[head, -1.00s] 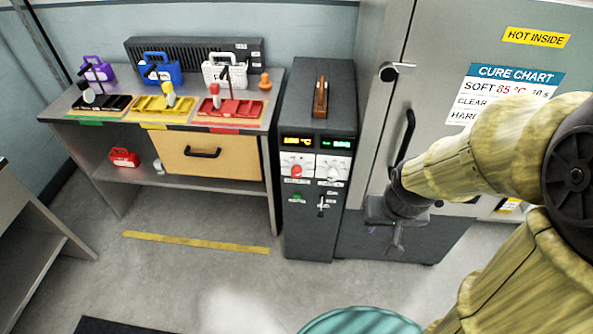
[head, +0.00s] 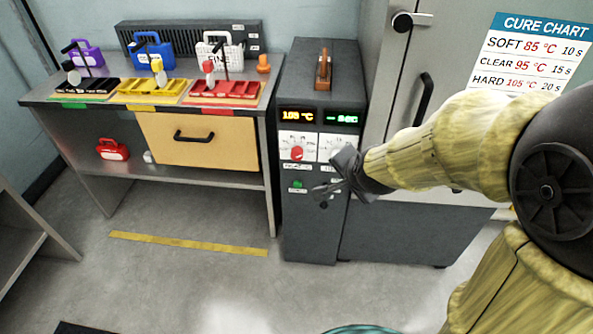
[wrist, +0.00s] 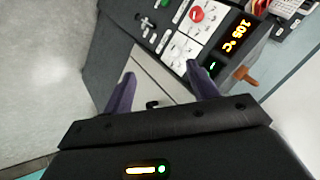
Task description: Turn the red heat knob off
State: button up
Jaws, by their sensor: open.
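The red heat knob (head: 297,153) is on the white upper-left panel of the dark control cabinet (head: 310,235), below an orange display (head: 296,115) reading about 105 °C. In the wrist view the red knob (wrist: 197,14) shows at the top, beyond my fingers. My gripper (head: 322,194) is in front of the cabinet, below and to the right of the knob, apart from it. In the wrist view my gripper (wrist: 160,92) has its two purple fingers spread with nothing between them. My gripper partly hides the white right-hand panel beside the knob.
A green button (head: 297,184) sits below the knob. A wooden-handled item (head: 323,68) stands on the cabinet top. The grey oven door (head: 405,75) with a black handle is at the right. A workbench (head: 45,95) with colored trays stands left. The floor in front is clear.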

aim_at(296, 156)
jog(key=w+a+f+m+t+b, duration=0.2)
jog(key=f+m+b, duration=0.4)
jog(key=b, duration=0.6)
jog(key=w+a+f+m+t+h+b, duration=0.1)
jog(key=w+a+f+m+t+b, duration=0.2)
jog(key=a+m+b, duration=0.4)
jog(key=w+a+f+m+t+h+b, duration=0.1)
jog(key=w+a+f+m+t+b, duration=0.2)
jog(key=f+m+b, duration=0.5)
jog(key=a+m+t+b, duration=0.1)
jog(key=m+t+b, duration=0.1)
jog(key=m+b, duration=0.3)
jog(key=shift+a+f+b, duration=0.2)
jog(key=shift+f+b, duration=0.1)
jog(key=shift+b, duration=1.95)
jog(key=shift+w, duration=0.2)
jog(key=w+b, duration=0.1)
jog(key=w, duration=0.4)
jog(key=w+b, duration=0.1)
jog(key=w, duration=1.1)
jog(key=shift+w+d+b, duration=0.1)
jog(key=shift+d+b, duration=0.2)
jog(key=shift+b, duration=0.1)
jog(key=shift+c, duration=0.5)
jog(key=c, duration=0.9)
